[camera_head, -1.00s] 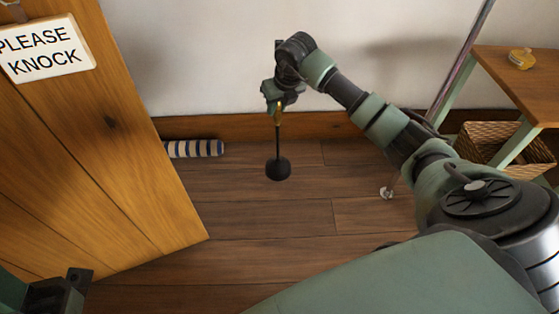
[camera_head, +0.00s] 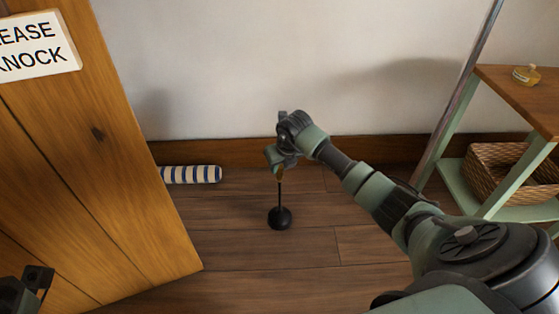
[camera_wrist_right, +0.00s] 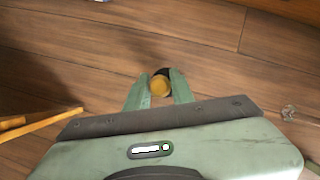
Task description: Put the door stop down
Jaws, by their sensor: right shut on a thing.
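The door stop has a round black base (camera_head: 280,217), a thin dark upright rod and a yellowish knob on top. My right gripper (camera_head: 279,172) is shut on its top end; in the right wrist view the knob (camera_wrist_right: 160,86) sits between the two green fingers. The door stop hangs upright below the gripper, with its base at or close to the wooden floor (camera_head: 240,250); I cannot tell whether it touches. My left gripper (camera_head: 38,280) shows only partly at the lower left corner, and its jaw opening is unclear.
A wooden door (camera_head: 120,190) with a knock sign (camera_head: 38,47) stands open at the left. A striped roll (camera_head: 190,174) lies on the floor by the skirting. At the right are a green-legged table (camera_head: 520,85) and a wicker basket (camera_head: 500,170). Floor around the base is clear.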

